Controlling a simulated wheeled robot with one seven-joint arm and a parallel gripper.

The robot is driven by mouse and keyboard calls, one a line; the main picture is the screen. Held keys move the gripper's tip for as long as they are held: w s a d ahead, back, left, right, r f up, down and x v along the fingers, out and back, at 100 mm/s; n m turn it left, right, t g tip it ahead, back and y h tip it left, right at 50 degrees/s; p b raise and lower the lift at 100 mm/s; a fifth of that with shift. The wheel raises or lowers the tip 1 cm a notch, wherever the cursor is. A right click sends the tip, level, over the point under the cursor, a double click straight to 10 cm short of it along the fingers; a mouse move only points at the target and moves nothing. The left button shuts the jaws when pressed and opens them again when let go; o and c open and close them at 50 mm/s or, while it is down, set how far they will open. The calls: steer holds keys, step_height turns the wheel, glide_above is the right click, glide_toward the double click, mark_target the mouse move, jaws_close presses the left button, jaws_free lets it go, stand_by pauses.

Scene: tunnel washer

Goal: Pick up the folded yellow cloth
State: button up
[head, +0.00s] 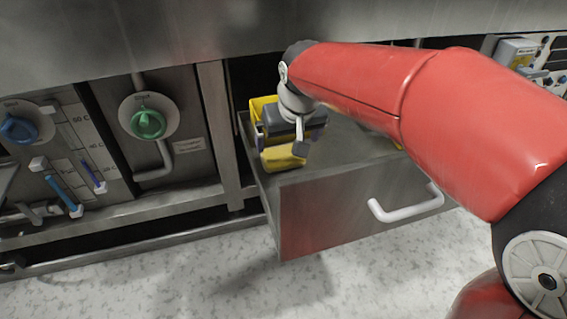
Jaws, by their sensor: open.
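My gripper (281,143) is open and points down into the left end of an open metal drawer (335,212). A folded yellow thing, which looks like the cloth (284,158), shows just below and between the fingertips. I cannot tell whether the fingers touch it. More yellow (262,106) shows behind the gripper at the drawer's back left. The gripper hides part of it, so I cannot tell if it is the same piece. Another bit of yellow shows beside my red arm, mostly hidden by it.
The drawer front has a white bar handle (405,206). A panel to the left carries a green knob (148,123), a blue knob (18,129) and small levers. A metal overhang (200,35) runs above the drawer. The speckled floor (180,280) in front is clear.

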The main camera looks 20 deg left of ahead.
mark_target(283, 154)
steer(key=b+x, duration=0.1)
steer(key=x, duration=0.6)
steer(key=shift+s+a, duration=0.15)
steer(key=c, duration=0.7)
steer(key=shift+r, duration=0.15)
step_height(283, 154, up, 20)
steer(key=p, duration=0.4)
